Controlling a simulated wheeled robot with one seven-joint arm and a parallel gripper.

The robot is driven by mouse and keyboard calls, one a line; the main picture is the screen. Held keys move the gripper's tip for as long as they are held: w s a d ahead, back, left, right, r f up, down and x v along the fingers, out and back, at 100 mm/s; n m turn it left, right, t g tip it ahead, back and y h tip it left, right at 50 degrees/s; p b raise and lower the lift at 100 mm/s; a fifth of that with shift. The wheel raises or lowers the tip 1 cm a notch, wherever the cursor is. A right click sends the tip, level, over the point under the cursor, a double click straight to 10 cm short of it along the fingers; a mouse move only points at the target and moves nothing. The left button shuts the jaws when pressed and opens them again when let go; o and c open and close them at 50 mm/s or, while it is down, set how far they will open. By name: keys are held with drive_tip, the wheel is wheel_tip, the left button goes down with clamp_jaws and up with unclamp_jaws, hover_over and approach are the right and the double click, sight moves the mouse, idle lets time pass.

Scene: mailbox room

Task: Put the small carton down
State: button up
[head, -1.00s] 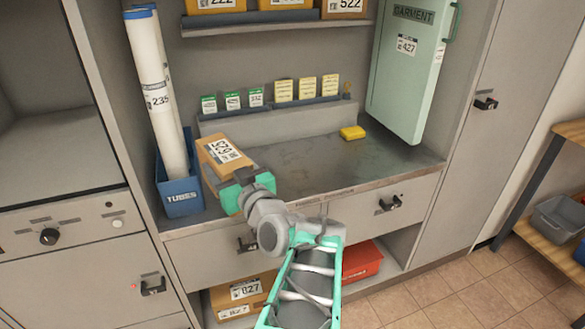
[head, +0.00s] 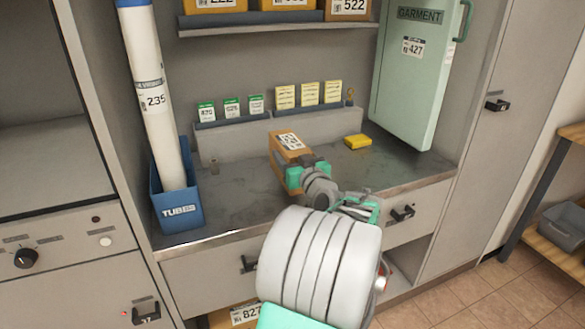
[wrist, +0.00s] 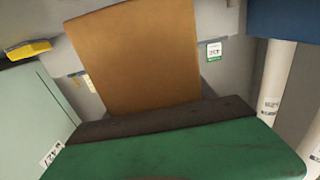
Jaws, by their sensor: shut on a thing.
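The small carton (head: 291,146) is brown with a white label on its top. In the head view it is over the middle of the grey counter (head: 235,190), near the raised back ledge. My gripper (head: 300,172) is shut on the carton from its near side. In the wrist view the carton (wrist: 138,60) fills the upper middle, beyond the green and dark finger (wrist: 175,145). I cannot tell whether the carton's underside touches the counter, as its lower part is partly hidden by my gripper.
A yellow block (head: 358,141) lies on the counter right of the carton. The green garment case (head: 415,85) stands at the right, the blue tube bin (head: 178,205) at the left. Small green and yellow cards (head: 284,97) line the back ledge.

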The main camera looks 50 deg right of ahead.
drive_tip(key=shift+d+f+b, duration=0.15)
drive_tip(key=shift+f, duration=0.75)
drive_tip(key=shift+d+f+b, duration=0.15)
drive_tip(key=shift+f, duration=0.7)
drive_tip(key=shift+f, duration=0.2)
drive_tip(key=o, duration=1.8)
drive_tip(key=shift+s+a+r, duration=0.1)
drive_tip(key=shift+r, duration=0.1)
drive_tip(key=v, duration=1.1)
drive_tip(key=shift+s+a, duration=0.25)
drive_tip(key=shift+s, duration=0.1)
drive_tip(key=shift+f, duration=0.15)
